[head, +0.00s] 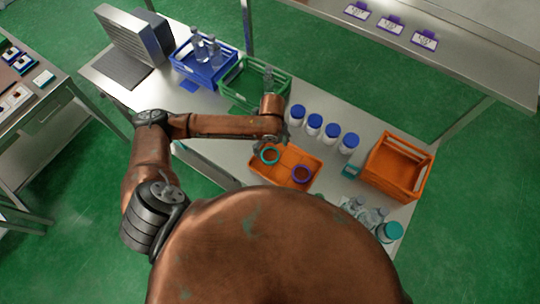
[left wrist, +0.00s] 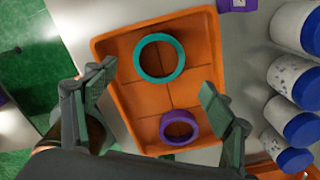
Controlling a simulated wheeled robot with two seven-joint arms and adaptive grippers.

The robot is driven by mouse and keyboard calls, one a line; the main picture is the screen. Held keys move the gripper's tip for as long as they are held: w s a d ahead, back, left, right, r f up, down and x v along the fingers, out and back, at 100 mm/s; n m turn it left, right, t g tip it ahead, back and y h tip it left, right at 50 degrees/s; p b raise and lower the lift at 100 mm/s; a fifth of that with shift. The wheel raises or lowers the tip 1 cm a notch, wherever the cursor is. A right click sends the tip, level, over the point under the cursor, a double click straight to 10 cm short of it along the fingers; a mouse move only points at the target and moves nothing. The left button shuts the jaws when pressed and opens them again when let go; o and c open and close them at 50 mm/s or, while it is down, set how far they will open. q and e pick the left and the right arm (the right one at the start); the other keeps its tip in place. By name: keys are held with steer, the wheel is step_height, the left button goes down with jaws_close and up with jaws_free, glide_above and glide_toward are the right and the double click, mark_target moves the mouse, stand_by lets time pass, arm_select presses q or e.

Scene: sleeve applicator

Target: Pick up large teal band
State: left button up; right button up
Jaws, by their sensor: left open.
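The large teal band (head: 270,155) lies flat in the shallow orange tray (head: 288,181). In the left wrist view the teal band (left wrist: 159,38) is in the upper part of the tray (left wrist: 200,27), whole and unobstructed. A smaller purple band (left wrist: 178,124) lies in the same tray, and it also shows in the head view (head: 302,174). My left gripper (left wrist: 155,85) is open and empty above the tray, its fingers on either side and the teal band farther out beyond the tips. In the head view its fingers (head: 285,138) are hard to make out. My right gripper is not in view.
Several white bottles with blue lids (head: 315,124) stand close right of the tray. An orange crate (head: 398,165) is farther right. Green (head: 240,92) and blue (head: 188,70) crates stand behind. Clear bottles and a teal-lidded jar (head: 390,232) are near the front right.

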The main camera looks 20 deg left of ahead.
mark_target(271, 159)
arm_select(q)
steer(key=f, duration=0.6)
steer(key=shift+s, duration=0.2)
steer(key=shift+c, duration=0.3)
steer(key=c, duration=0.7)
